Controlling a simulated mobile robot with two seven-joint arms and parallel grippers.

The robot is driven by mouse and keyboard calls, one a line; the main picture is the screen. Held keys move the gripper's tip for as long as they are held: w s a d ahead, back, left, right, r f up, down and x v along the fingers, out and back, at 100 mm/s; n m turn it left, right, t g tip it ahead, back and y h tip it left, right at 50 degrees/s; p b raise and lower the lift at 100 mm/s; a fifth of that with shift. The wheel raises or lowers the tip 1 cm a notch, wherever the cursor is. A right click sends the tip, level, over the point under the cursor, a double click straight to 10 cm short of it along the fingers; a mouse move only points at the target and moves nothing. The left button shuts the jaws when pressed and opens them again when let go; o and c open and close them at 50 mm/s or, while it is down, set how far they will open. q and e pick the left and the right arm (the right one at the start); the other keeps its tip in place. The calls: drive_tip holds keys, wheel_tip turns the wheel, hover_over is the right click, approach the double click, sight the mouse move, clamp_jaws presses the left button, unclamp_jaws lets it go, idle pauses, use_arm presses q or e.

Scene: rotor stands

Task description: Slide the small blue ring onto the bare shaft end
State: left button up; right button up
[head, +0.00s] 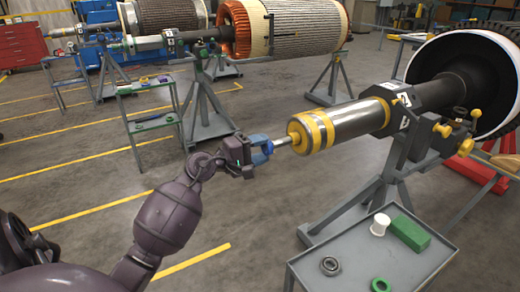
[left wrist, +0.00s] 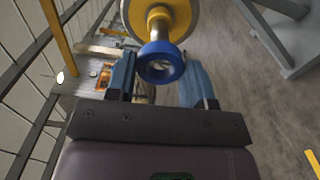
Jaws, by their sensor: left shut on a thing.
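The bare shaft end (head: 283,143) is a short silver stub that sticks out from the yellow-banded rotor cylinder (head: 345,123). In the left wrist view the shaft end (left wrist: 158,32) comes down from a yellow collar (left wrist: 160,16). The small blue ring (left wrist: 160,62) is at the tip of the shaft, in line with it; I cannot tell how far it is around it. My left gripper (head: 264,149) has blue fingers and is shut on the ring, just left of the shaft end. In the head view the fingers hide most of the ring. My right gripper is not in view.
A grey tray table (head: 340,284) at the front right holds a green block (head: 411,233), a white cup (head: 380,224), a dark ring (head: 330,266) and a green ring (head: 381,284). A grey stand (head: 378,190) bears the rotor. The floor left of the stand is free.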

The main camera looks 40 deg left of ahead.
sight(274, 145)
use_arm(q)
drive_tip(key=shift+w+d, duration=0.2)
drive_tip(key=shift+w, duration=0.3)
idle(0.6)
drive_tip(key=shift+b+x, duration=0.3)
drive_tip(key=shift+x, duration=0.5)
drive_tip(key=shift+x, duration=0.75)
drive_tip(key=shift+w, duration=0.15)
drive_tip(key=shift+b+x, duration=0.3)
drive_tip(key=shift+x, duration=0.65)
idle(0.4)
